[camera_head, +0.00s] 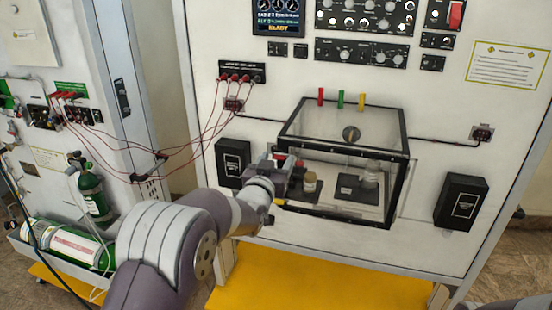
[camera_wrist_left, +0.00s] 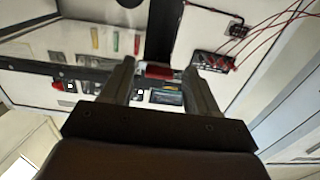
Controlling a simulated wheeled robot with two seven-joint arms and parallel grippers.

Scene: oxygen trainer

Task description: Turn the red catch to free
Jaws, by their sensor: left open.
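The clear box with a black frame (camera_head: 398,157) is mounted on the white panel. My left gripper (camera_head: 288,176) is at the box's left front edge, in front of the panel. In the left wrist view its two fingers (camera_wrist_left: 160,76) are apart. A small red block (camera_wrist_left: 158,72), which looks like the red catch, shows between the fingertips. I cannot tell whether either finger touches it. In the head view the gripper hides most of that spot, with only a little red showing. My right gripper is out of view.
Red, green and yellow tabs stand on the box's top edge, the green tab (camera_head: 340,99) in the middle. Inside are a dark knob (camera_head: 351,133) and a clear jar (camera_head: 371,174). Red cables (camera_head: 190,151) hang left of the gripper. Black boxes (camera_head: 460,202) flank the clear box.

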